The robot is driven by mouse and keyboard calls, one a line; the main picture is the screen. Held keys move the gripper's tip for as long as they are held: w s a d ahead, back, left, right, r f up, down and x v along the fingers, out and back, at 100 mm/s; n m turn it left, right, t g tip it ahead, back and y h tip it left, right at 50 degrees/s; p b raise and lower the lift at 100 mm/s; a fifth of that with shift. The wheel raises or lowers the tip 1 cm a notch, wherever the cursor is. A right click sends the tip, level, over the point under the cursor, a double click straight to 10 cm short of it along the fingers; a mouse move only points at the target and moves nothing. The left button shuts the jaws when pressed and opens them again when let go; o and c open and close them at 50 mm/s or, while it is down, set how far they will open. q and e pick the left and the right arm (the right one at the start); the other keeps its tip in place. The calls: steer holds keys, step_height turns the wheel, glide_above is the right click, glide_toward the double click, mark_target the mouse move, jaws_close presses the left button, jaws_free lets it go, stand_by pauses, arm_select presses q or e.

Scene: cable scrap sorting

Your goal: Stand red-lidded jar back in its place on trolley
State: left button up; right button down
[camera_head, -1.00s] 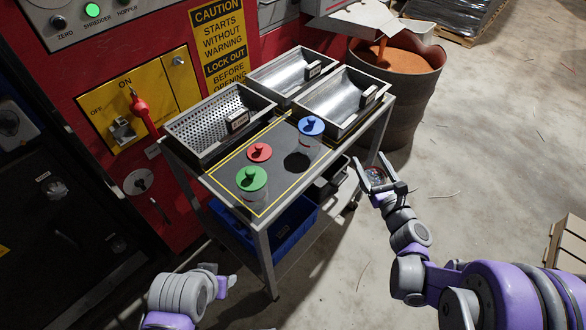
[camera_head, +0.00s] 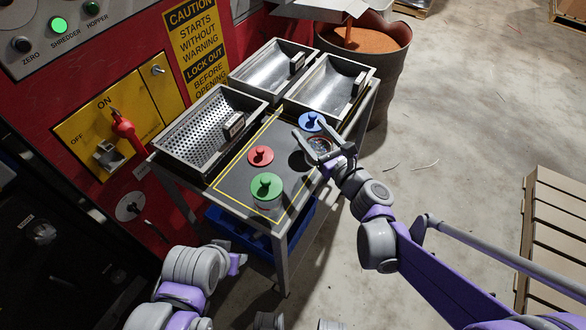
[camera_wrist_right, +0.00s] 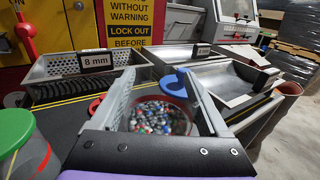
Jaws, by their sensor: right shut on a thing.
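My right gripper (camera_head: 312,136) is shut on an open clear jar (camera_head: 319,146) above the right part of the trolley top. In the right wrist view the jar (camera_wrist_right: 160,116) sits between the fingers, full of small coloured bits, its rim reddish. The red lid (camera_head: 261,156) lies apart on the dark mat, between the green-lidded jar (camera_head: 267,188) and the trays. A dark round patch (camera_head: 299,162) shows on the mat beside the gripper. My left gripper (camera_head: 236,258) is low in front of the trolley; its jaws are unclear.
The trolley (camera_head: 232,178) has a yellow-lined mat. A perforated tray (camera_head: 208,130) and two smooth trays (camera_head: 273,68) (camera_head: 331,86) line its back. A blue bin (camera_head: 300,232) is below. A rusty drum (camera_head: 372,50) stands behind; a pallet (camera_head: 550,235) lies right.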

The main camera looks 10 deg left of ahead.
steer(key=s+a+r+n+g+y+p, duration=0.1)
steer(key=s+a+r+y, duration=0.1)
steer(key=s+a+r, duration=0.3)
steer(key=f, duration=0.3)
steer(key=w+f+b, duration=0.1)
steer(key=f, duration=0.3)
steer(key=w+a+f+b, duration=0.1)
steer(key=f, duration=0.2)
steer(key=shift+w+a+f, duration=0.1)
steer(key=shift+w+f, duration=0.1)
steer(key=shift+w, duration=0.05)
steer(key=shift+f, duration=0.1)
steer(key=shift+f+b, duration=0.15)
steer(key=shift+b, duration=0.25)
jaws_free()
steer(key=shift+r, duration=0.2)
steer(key=shift+s+d+r, duration=0.1)
steer(key=shift+s+d, duration=0.05)
steer(key=shift+d, duration=0.05)
steer(key=v, duration=1.1)
steer(key=shift+s+d+r, duration=0.2)
